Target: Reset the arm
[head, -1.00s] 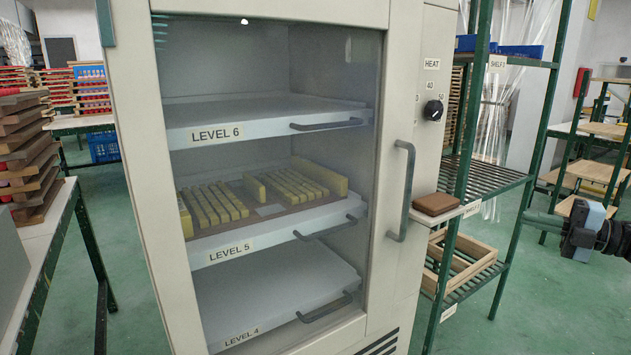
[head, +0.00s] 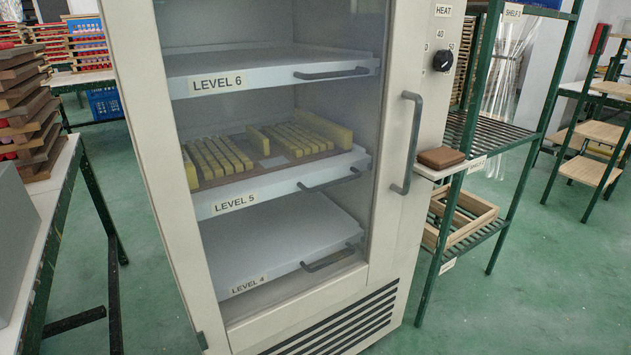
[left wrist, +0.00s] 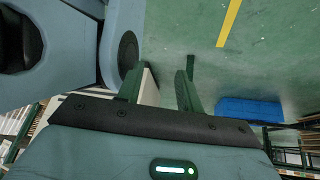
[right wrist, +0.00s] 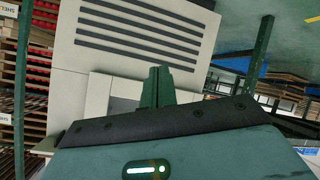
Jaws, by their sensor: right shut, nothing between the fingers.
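My left gripper (left wrist: 158,84) shows only in the left wrist view. Its two green fingers stand apart with nothing between them, above the green floor. My right gripper (right wrist: 158,84) shows only in the right wrist view. Its fingers are together and empty, in front of a pale panel with dark vent slots. Neither gripper is in the head view. The heating cabinet (head: 388,215) stands in the middle of the head view with its glass door shut. Inside on Level 5, a brown tray (head: 220,181) carries several yellow bars.
A green shelf rack (head: 490,215) stands right of the cabinet, with a brown block (head: 441,157) on a small ledge and a wooden frame (head: 480,225) lower down. A table (head: 60,185) with stacked trays is at the left.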

